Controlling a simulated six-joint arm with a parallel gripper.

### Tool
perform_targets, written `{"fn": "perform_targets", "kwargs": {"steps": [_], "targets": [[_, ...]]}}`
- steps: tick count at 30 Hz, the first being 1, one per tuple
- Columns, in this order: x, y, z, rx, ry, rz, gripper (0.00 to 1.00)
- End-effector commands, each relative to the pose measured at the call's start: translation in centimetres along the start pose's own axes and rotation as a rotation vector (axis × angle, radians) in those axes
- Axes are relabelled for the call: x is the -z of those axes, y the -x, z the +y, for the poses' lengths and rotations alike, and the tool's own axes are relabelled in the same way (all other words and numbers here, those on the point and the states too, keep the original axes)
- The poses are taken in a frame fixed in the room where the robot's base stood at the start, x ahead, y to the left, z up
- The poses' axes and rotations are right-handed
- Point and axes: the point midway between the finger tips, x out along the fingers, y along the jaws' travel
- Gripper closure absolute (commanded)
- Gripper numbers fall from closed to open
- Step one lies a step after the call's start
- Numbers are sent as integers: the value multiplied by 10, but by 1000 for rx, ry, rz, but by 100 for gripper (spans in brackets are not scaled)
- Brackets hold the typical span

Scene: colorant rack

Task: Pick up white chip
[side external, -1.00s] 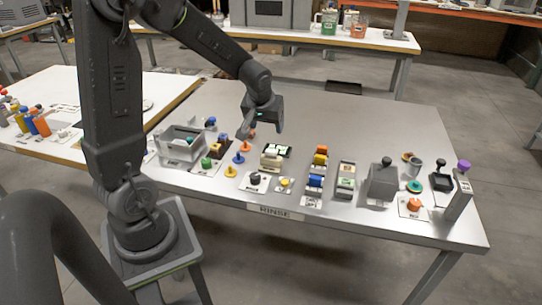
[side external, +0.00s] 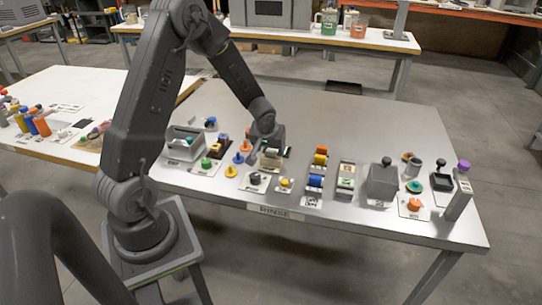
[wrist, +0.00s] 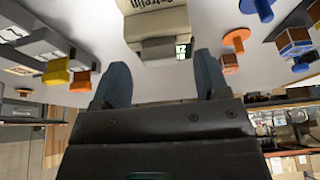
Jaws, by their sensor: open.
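I cannot tell for certain which piece is the white chip. In the side view, a small rack with cream chips (side external: 270,163) stands on the grey table, partly hidden by my gripper (side external: 262,148), which is low over it. In the wrist view, the two fingers of my gripper (wrist: 161,68) are apart, with the pale piece ahead between their tips. Nothing is held.
Blue and orange pegs (side external: 238,158) stand left of the rack, near a grey bin (side external: 183,148). A dark knob (side external: 255,178) and a yellow knob (side external: 285,183) lie in front. A rack of coloured chips (side external: 318,170) stands to the right. The table's back is clear.

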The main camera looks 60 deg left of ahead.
Motion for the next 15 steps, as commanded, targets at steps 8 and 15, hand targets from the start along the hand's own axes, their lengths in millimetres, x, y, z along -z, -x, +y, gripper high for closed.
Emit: {"fn": "perform_targets", "kwargs": {"steps": [8,15], "targets": [[0,-19,0,-2,0,0,32],[0,-19,0,-2,0,0,41]]}}
